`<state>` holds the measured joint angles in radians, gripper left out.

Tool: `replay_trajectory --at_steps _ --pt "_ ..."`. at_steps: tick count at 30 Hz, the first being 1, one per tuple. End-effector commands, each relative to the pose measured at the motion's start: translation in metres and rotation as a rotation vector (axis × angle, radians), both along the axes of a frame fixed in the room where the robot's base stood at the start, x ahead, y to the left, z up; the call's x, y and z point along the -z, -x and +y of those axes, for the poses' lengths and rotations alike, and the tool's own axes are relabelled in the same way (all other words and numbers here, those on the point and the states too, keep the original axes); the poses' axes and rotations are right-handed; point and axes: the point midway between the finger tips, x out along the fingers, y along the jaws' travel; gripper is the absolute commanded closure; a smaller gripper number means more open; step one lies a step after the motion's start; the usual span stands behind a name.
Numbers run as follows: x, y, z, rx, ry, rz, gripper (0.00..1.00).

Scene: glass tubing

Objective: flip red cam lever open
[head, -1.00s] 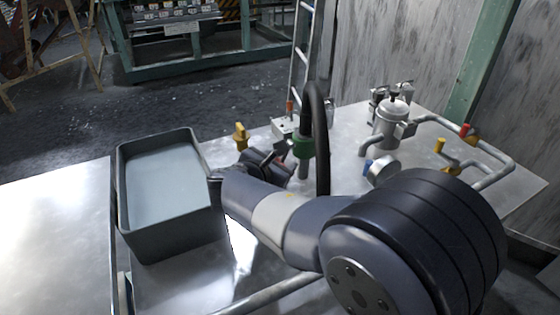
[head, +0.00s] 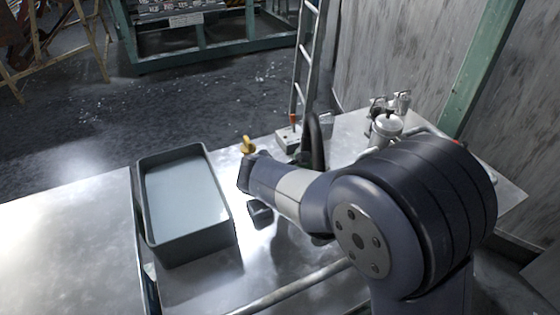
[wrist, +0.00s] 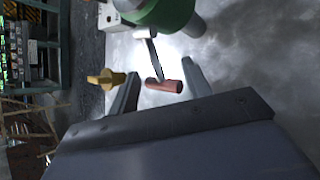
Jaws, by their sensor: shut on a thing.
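The red cam lever shows in the wrist view as a red grip (wrist: 165,86) on a thin metal arm that runs up toward a large green collar (wrist: 172,12). My gripper (wrist: 161,70) is shut on the lever, with one finger on each side of the red grip. Close contact of each finger is hard to make out.
A grey bin (head: 185,205) stands on the metal table left of my arm. A yellow handle (head: 247,146) stands behind the arm and also shows in the wrist view (wrist: 105,79). A black hose (head: 313,140) and a metal canister (head: 386,128) stand farther back.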

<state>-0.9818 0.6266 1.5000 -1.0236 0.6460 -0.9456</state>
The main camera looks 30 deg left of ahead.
Motion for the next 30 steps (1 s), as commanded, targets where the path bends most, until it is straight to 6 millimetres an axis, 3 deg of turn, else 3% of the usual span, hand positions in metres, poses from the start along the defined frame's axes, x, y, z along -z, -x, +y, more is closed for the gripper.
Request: replay_trajectory --at_steps 3,30 --pt "-0.01 0.0 0.0 0.002 -0.037 0.051 0.76" --pt "-0.02 0.003 0.002 0.0 -0.211 0.273 0.76"
